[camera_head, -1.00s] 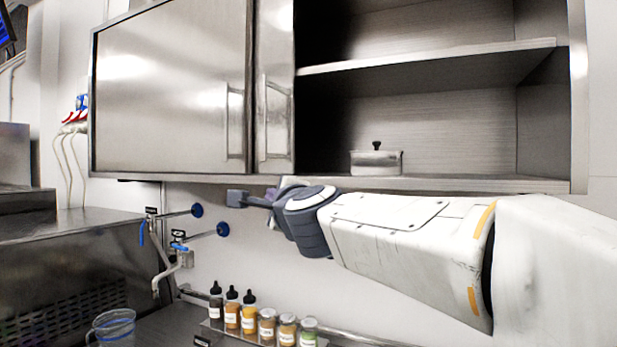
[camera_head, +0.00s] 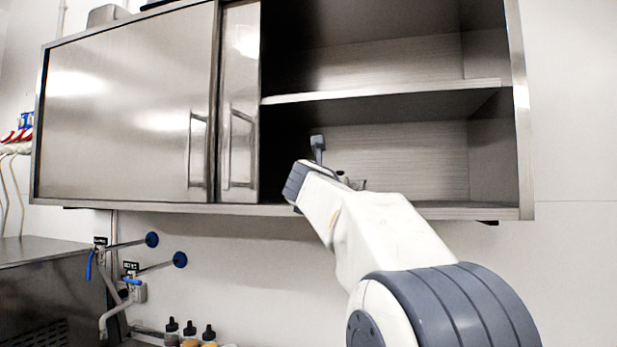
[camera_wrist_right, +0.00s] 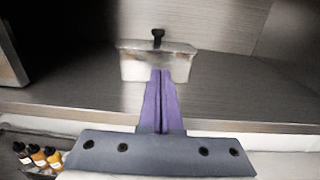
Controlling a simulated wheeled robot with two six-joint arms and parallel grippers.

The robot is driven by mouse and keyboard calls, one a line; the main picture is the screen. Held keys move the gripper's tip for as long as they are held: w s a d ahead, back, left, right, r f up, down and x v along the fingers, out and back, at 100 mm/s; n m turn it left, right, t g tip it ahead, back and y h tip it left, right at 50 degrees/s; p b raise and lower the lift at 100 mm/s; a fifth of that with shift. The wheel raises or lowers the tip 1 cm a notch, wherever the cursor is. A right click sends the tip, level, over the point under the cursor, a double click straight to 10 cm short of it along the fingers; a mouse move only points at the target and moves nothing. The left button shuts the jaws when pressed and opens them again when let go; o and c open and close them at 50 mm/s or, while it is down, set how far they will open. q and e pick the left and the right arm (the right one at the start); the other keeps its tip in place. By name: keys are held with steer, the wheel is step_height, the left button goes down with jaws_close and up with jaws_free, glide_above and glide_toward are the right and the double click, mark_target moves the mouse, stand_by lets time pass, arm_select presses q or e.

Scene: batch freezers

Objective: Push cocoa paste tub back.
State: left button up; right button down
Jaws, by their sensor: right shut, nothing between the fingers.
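The cocoa paste tub (camera_wrist_right: 157,61) is a squat metal container with a lid and black knob. It stands on the cabinet's lower shelf in the right wrist view. In the head view it is almost fully hidden behind my right arm; a small bit of metal (camera_head: 358,184) beside the arm may be its edge. My right gripper (camera_wrist_right: 161,73) is shut and empty. Its purple fingers point at the tub's front and overlap its lower part; I cannot tell whether they touch. My left gripper is not in view.
The wall cabinet has a closed metal door (camera_head: 125,110) on the left and an upper shelf (camera_head: 385,92) above. The lower shelf's front lip (camera_wrist_right: 210,122) lies under my fingers. Bottles (camera_head: 188,334) stand below. The shelf right of the tub is clear.

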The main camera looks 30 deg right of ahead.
steer(key=p+x, duration=0.1)
steer(key=x, duration=0.3)
steer(key=shift+w+r, duration=0.1)
steer(key=shift+w+d+p, duration=0.3)
steer(key=shift+w+p, duration=0.05)
